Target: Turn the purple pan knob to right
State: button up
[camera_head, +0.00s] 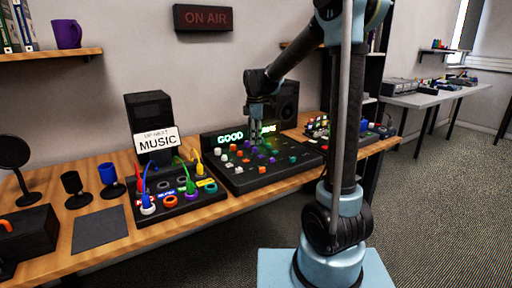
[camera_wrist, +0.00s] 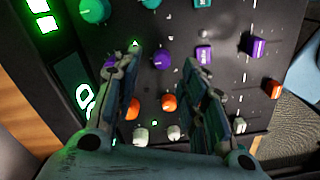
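A round purple knob (camera_wrist: 162,58) is on the dark mixer panel in the wrist view, between my fingertips in the picture. My gripper (camera_wrist: 163,62) is open, with one finger left of this knob and one right of it. A gap shows on both sides, and no contact is visible. Two purple caps, one nearer (camera_wrist: 204,53) and one farther right (camera_wrist: 256,46), are squarer. I cannot read a label that says which is pan. In the head view, my gripper (camera_head: 256,134) points down over the mixer (camera_head: 244,180), and small purple knobs there are partly hidden.
Orange knobs (camera_wrist: 168,102), white knobs (camera_wrist: 173,132) and green knobs (camera_wrist: 95,10) crowd round the purple one. A lit green display (camera_head: 230,137) stands behind the mixer. A cable board (camera_head: 207,196) sits to its left on the wooden desk (camera_head: 110,247).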

aim_at(255, 149)
jog(key=shift+f, duration=2.15)
grip_shut()
